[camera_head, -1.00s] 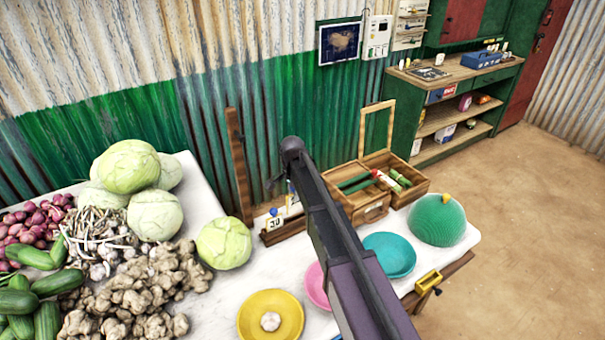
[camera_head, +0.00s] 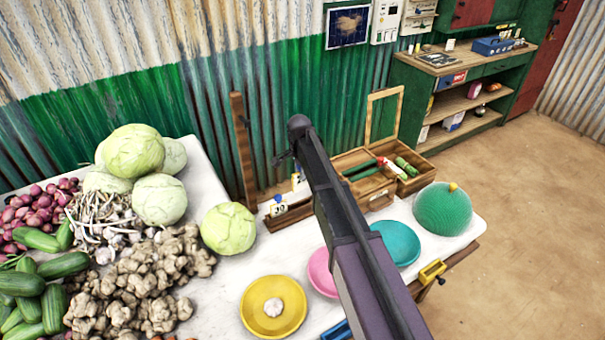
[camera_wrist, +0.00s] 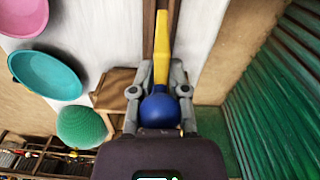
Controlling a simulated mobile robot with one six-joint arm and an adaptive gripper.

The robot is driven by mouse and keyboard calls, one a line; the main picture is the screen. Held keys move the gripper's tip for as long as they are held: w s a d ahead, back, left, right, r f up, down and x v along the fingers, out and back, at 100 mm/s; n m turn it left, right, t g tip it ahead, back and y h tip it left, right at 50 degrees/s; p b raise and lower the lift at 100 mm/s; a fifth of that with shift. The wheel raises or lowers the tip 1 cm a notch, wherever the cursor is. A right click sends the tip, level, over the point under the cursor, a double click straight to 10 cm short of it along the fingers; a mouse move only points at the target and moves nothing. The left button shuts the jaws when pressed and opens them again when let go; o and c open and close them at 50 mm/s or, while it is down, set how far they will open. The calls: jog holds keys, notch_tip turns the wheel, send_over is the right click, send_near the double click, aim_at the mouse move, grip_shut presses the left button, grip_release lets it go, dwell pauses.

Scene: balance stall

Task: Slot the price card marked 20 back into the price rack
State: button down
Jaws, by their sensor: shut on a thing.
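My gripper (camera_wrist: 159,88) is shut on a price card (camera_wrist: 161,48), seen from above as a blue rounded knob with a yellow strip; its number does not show. In the wrist view the yellow strip lies over a brown wooden strip, and I cannot tell whether they touch. The wooden price rack (camera_head: 292,215) stands behind the bowls, partly hidden by my arm. A white-faced card with dark figures (camera_head: 278,208) stands at its left part; another blue-and-white piece (camera_head: 299,182) shows beside my arm.
A yellow bowl (camera_head: 247,309) with a garlic bulb, a pink bowl (camera_head: 320,271) and a teal bowl (camera_head: 400,243) stand in front. A wooden box (camera_head: 368,191) and a green dome (camera_head: 440,211) are at right. A cabbage (camera_head: 229,228) and a wooden post (camera_head: 244,150) are at left.

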aim_at(304, 185)
jog(key=shift+f+b, duration=2.55)
jog(key=shift+f, duration=0.15)
jog(key=shift+w+d, duration=0.1)
jog(key=shift+d, duration=0.45)
jog(key=shift+f, duration=0.1)
